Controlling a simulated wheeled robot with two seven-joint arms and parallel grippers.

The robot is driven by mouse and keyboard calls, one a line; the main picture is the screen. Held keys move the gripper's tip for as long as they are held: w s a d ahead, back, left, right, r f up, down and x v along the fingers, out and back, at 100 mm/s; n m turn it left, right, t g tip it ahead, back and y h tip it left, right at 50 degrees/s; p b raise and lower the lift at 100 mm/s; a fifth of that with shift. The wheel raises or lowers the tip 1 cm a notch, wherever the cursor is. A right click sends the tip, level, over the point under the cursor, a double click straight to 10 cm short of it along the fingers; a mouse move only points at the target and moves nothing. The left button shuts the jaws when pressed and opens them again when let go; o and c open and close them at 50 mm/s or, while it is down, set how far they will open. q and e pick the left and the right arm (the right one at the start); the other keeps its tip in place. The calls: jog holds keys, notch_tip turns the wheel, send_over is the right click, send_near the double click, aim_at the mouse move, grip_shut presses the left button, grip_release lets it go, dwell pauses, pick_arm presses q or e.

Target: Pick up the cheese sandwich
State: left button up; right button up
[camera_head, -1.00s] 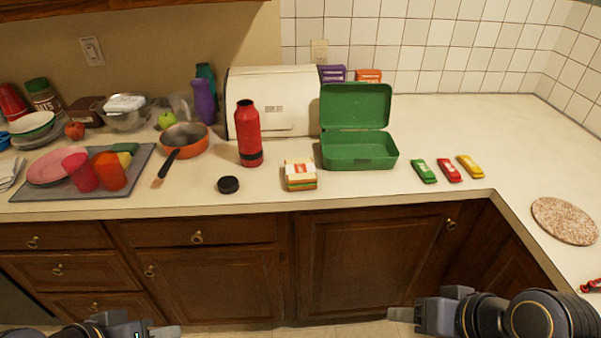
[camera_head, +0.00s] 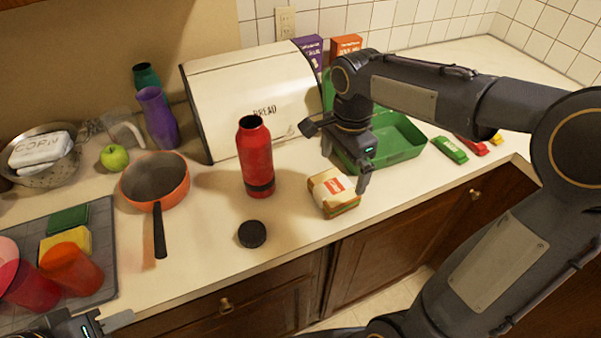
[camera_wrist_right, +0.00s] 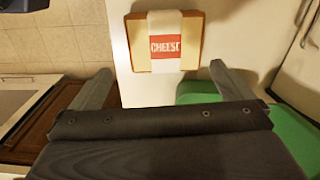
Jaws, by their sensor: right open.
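The cheese sandwich (camera_head: 335,202), wrapped with a red and white label, lies on the counter right of the red bottle (camera_head: 255,158), near the front edge. It also shows in the right wrist view (camera_wrist_right: 190,42), with its "CHEESE" label. My right gripper (camera_head: 345,166) is open just above and behind the sandwich. In the right wrist view its two fingers (camera_wrist_right: 160,76) are spread wider than the sandwich, which lies beyond the tips; no contact shows. My left gripper (camera_head: 112,322) shows only partly at the bottom left, far from the sandwich; its opening is cut off.
The open green lunchbox (camera_head: 402,140) is right of the sandwich, partly hidden by my right arm. A black cap (camera_head: 252,234) lies to its left. A bread box (camera_head: 225,105) stands behind, an orange pan (camera_head: 155,176) further left. Small packets (camera_head: 449,150) lie to the right.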

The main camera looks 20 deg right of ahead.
aim_at(334, 186)
jog(key=shift+w+a+f, duration=0.15)
jog(key=shift+w+f, duration=0.05)
jog(key=shift+w, duration=0.3)
jog(key=shift+w+f+m, duration=0.15)
jog(key=shift+f+m, duration=0.15)
jog(key=shift+f, duration=0.05)
jog(key=f, duration=0.7)
jog(key=shift+s+a, duration=0.3)
jog(key=shift+a, duration=0.05)
jog(key=shift+r, duration=0.1)
jog(key=shift+c, duration=0.4)
jog(key=c, duration=0.6)
jog(key=shift+r, duration=0.1)
